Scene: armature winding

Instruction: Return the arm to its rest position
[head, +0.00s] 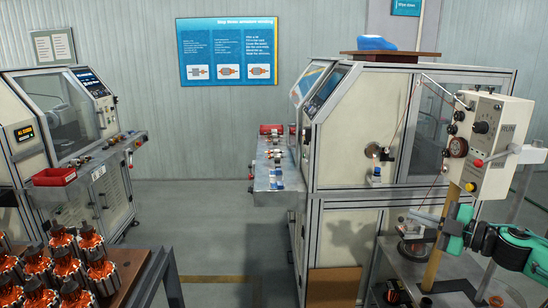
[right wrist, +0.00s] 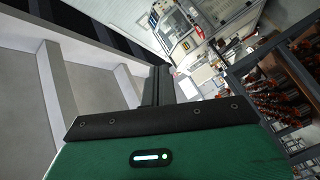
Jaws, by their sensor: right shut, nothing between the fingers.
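My right arm comes in at the right edge of the head view, green with black joints. My right gripper (head: 418,226) points left, in front of the winding machine's lower frame and over a small side table. It is shut and holds nothing. In the right wrist view, the dark fingers of my right gripper (right wrist: 157,86) lie together beyond the green housing, with nothing between them. My left gripper is not in view.
A tension unit (head: 488,140) on a yellow post stands close to my right arm. The side table (head: 405,268) is below it. A winding machine (head: 385,125) stands behind. Copper armatures (head: 70,265) are at lower left. The aisle floor (head: 205,225) is clear.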

